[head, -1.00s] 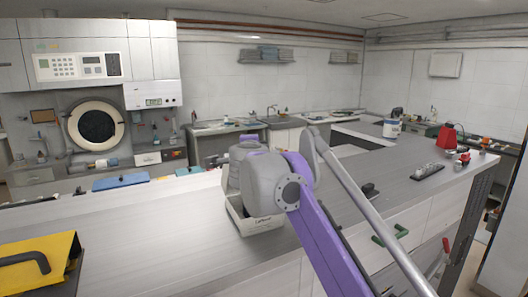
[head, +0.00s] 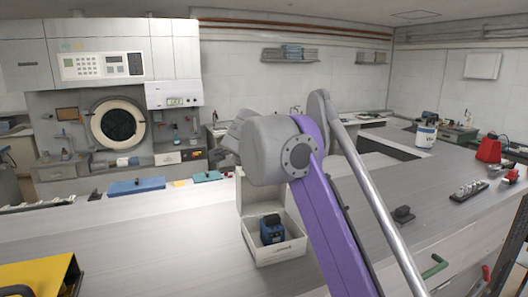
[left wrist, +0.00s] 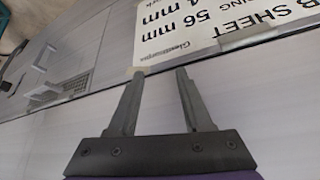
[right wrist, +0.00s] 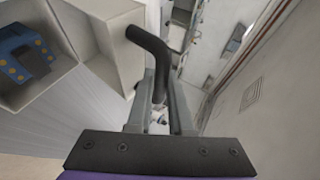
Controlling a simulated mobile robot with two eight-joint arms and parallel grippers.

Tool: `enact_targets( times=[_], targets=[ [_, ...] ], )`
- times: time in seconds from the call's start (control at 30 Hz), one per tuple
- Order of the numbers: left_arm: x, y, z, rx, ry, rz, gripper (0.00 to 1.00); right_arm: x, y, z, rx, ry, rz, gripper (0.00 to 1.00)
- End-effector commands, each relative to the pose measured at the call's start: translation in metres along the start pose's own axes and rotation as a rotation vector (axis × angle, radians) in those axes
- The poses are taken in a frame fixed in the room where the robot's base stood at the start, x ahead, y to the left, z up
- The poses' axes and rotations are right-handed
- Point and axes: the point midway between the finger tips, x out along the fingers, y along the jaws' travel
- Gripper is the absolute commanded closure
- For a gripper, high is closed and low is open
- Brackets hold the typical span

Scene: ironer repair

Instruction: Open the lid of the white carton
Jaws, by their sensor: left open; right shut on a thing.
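The white carton (head: 282,252) stands on the grey counter in the middle of the head view. Its lid (head: 253,200) is swung up and stands roughly upright at the back. A blue device (head: 272,230) sits inside the carton; it also shows in the right wrist view (right wrist: 28,55). In that view my right gripper (right wrist: 160,92) is shut on the black bent handle (right wrist: 152,45), which reaches to the raised lid (right wrist: 118,42). In the head view my right arm hides this gripper. My left gripper (left wrist: 160,72) is open and empty above a pale surface, near a printed sheet (left wrist: 190,28).
A yellow case (head: 35,275) with a black handle is at the front left. Blue flat items (head: 136,186) lie along the counter's far edge. A black knob-like part (head: 403,214) lies right of my arm. The counter left of the carton is clear.

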Motion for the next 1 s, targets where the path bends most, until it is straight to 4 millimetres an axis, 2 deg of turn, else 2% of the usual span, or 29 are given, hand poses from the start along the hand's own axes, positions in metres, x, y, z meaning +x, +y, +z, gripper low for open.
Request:
enact_targets(
  times=[0.17, 0.2, 0.37, 0.8, 0.87, 1.0],
  targets=[
    [0.001, 0.000, 0.002, 0.000, -0.002, 0.000, 0.50, 0.003, 0.004, 0.002, 0.005, 0.000, 0.008, 1.00],
    [0.001, 0.000, 0.002, 0.000, -0.002, 0.000, 0.50, 0.003, 0.004, 0.002, 0.005, 0.000, 0.008, 0.78],
    [0.001, 0.000, 0.001, 0.000, -0.001, 0.000, 0.50, 0.002, 0.003, 0.002, 0.004, 0.000, 0.006, 0.50],
    [0.001, 0.000, 0.001, 0.000, -0.001, 0.000, 0.50, 0.000, 0.002, 0.001, 0.003, 0.000, 0.004, 0.50],
    [0.001, 0.000, 0.001, 0.000, -0.001, 0.000, 0.50, -0.004, 0.002, 0.001, 0.002, 0.000, 0.003, 0.50],
    [0.002, 0.000, 0.003, 0.000, -0.003, 0.000, 0.50, -0.025, 0.002, 0.002, 0.001, -0.002, 0.004, 0.50]
  ],
)
